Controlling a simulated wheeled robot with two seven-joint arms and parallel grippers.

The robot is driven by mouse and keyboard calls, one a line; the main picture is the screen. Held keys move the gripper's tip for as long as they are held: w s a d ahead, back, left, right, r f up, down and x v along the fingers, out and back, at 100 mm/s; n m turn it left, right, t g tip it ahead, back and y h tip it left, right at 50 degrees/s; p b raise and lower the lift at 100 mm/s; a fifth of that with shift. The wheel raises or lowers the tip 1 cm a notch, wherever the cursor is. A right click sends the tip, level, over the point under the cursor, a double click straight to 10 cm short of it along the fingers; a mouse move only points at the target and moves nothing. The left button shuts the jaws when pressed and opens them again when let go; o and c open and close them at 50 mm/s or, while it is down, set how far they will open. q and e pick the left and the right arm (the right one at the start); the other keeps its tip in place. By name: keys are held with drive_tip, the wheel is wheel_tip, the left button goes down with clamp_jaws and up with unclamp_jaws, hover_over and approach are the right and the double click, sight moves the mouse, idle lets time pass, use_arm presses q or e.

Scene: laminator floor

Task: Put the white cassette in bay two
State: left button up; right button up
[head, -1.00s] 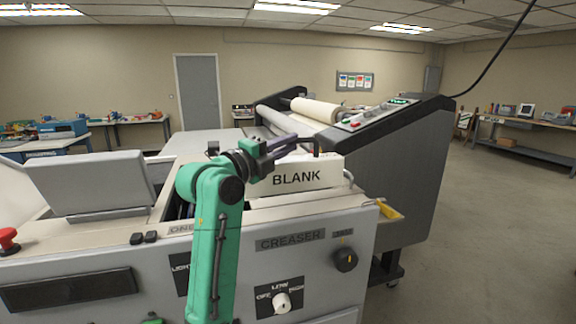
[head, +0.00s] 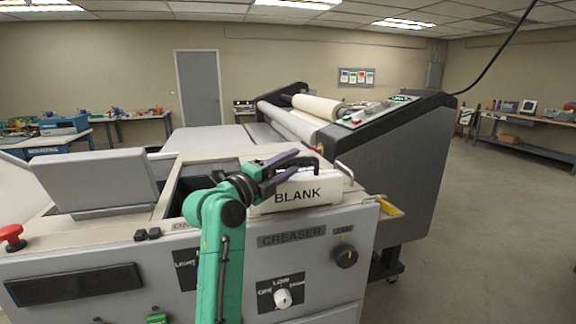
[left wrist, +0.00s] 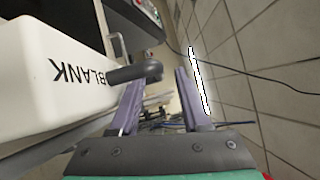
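The white cassette (head: 298,192), marked BLANK, sits upright at the right end of the creaser's top, above the CREASER plate and near the small right-hand label (head: 343,229). Its lower part is hidden, so I cannot tell how deep it sits. Its black handle (head: 318,165) stands up from the top. My left gripper (head: 296,166) is open beside the handle. In the left wrist view, the open fingers (left wrist: 160,82) are spread near the black handle (left wrist: 137,72), with the cassette (left wrist: 50,70) at left. My right gripper is not in view.
The creaser's dark open bay (head: 205,178) lies left of the cassette, partly behind my arm. A metal bail (head: 346,171) and a yellow piece (head: 390,207) are at the right end. The roller laminator (head: 385,150) stands behind. Floor at right is clear.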

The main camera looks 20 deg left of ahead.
use_arm(q)
drive_tip(key=shift+r, duration=0.15)
drive_tip(key=shift+s+a+f, duration=0.15)
drive_tip(key=shift+s+f, duration=0.05)
drive_tip(key=shift+f, duration=0.05)
drive_tip(key=b+v, duration=0.5)
drive_tip(key=v, duration=0.6)
drive_tip(key=shift+s+r, duration=0.15)
drive_tip(key=shift+s, duration=0.15)
drive_tip(key=shift+a, duration=0.1)
